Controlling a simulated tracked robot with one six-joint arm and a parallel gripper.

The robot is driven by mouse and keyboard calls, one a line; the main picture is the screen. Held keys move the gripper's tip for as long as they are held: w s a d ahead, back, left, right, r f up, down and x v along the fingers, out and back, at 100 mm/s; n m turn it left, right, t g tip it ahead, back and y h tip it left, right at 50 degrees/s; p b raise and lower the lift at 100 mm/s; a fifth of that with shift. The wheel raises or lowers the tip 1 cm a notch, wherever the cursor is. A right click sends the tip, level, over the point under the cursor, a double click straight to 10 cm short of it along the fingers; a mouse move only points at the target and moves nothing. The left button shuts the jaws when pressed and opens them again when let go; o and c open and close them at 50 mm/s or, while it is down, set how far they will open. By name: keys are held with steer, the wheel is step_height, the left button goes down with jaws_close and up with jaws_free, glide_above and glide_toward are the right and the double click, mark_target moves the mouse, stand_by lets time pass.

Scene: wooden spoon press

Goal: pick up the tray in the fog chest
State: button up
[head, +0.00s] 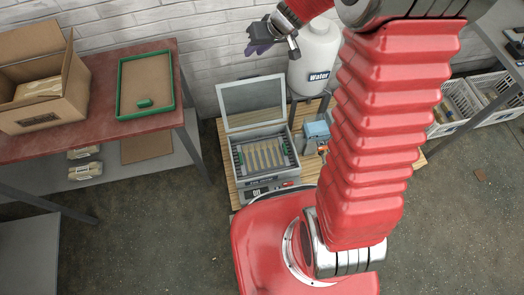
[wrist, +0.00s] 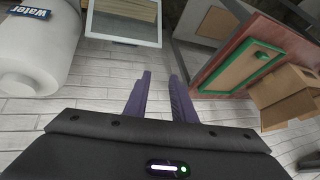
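The fog chest (head: 263,182) is a grey box on a low wooden table, with its lid (head: 252,101) standing open at the back. Inside it lies the tray (head: 243,170), which holds several pale wooden strips and has green pieces at its left and right sides. My gripper (head: 257,37) is raised high above and behind the chest, close to the brick wall. In the wrist view its two purple fingers (wrist: 160,75) are apart with nothing between them. The lid also shows there (wrist: 124,22); the tray cannot be made out in that view.
A white water tank (head: 315,58) stands behind and right of the chest. A small blue device (head: 316,131) sits right of the chest. The red-topped table (head: 100,139) at left bears a green-rimmed tray (head: 145,77) and an open cardboard box (head: 42,85). White crates (head: 487,92) stand at right.

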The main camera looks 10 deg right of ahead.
steer(key=w+d+f+h, duration=0.1)
steer(key=w+d+f, duration=0.1)
steer(key=f, duration=0.7)
steer(key=w+d+f+m, duration=0.1)
steer(key=w+d+f, duration=0.15)
steer(key=f, duration=0.55)
steer(key=w+d+f+h, duration=0.1)
steer(key=d+f, duration=0.2)
steer(key=f, duration=0.6)
steer(key=s+d+f+g, duration=0.1)
steer(key=s+f, duration=0.3)
steer(key=f, duration=0.4)
steer(key=s+d+f+g+h, duration=0.1)
steer(key=s+d+f, duration=0.2)
steer(key=f, duration=0.6)
steer(key=s+d+f+g, duration=0.1)
steer(key=s+f, duration=0.3)
steer(key=f, duration=0.5)
steer(key=shift+s+d+f+m+g+h, duration=0.15)
steer(key=shift+s+d+m+g+h, duration=0.15)
steer(key=shift+s+d+g, duration=0.15)
steer(key=shift+w+f, duration=0.1)
steer(key=shift+f, duration=0.05)
glide_above(285, 148)
steer(key=shift+s+f, duration=0.2)
steer(key=shift+f, duration=1.85)
steer(key=shift+s+f, duration=0.15)
steer(key=shift+f, duration=1.9)
